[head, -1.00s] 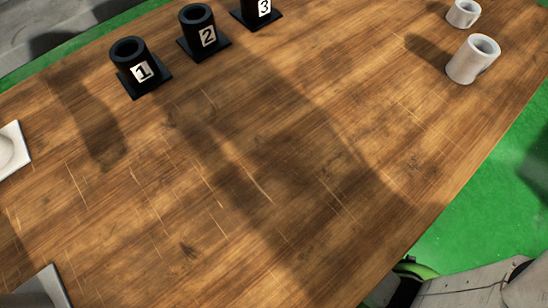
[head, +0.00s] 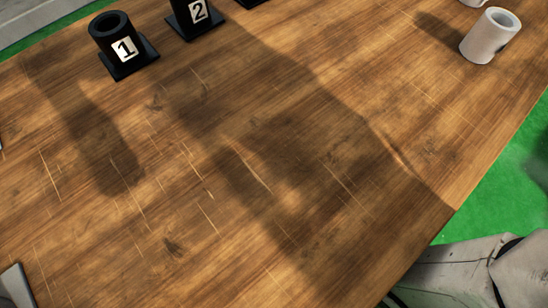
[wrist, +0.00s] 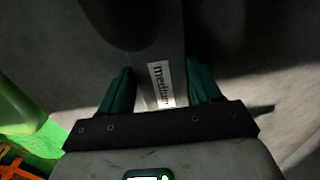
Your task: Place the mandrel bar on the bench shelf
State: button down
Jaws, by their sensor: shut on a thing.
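My gripper (wrist: 160,88) shows only in the wrist view, with its two teal fingers on either side of a grey piece, the mandrel bar (wrist: 154,60). The bar carries a white label that reads "medium". Its upper end lies in shadow beside a dark rounded shape, so its full length is hard to tell. The head view shows a wooden bench top (head: 230,180) with no bar on it. I cannot make out a separate shelf.
Black numbered holders, 1 (head: 122,47) and 2 (head: 193,14), stand at the back left. A white hollow cylinder (head: 490,35) stands at the back right. A pale object (head: 17,286) shows at the lower left. The bench's middle is bare, with green floor beyond its right edge.

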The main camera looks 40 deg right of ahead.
jog(key=shift+w, duration=0.1)
jog(key=shift+c, duration=1)
grip_release()
jog(key=shift+f, duration=0.1)
notch_tip(320, 180, up, 12)
jog(key=p, duration=0.4)
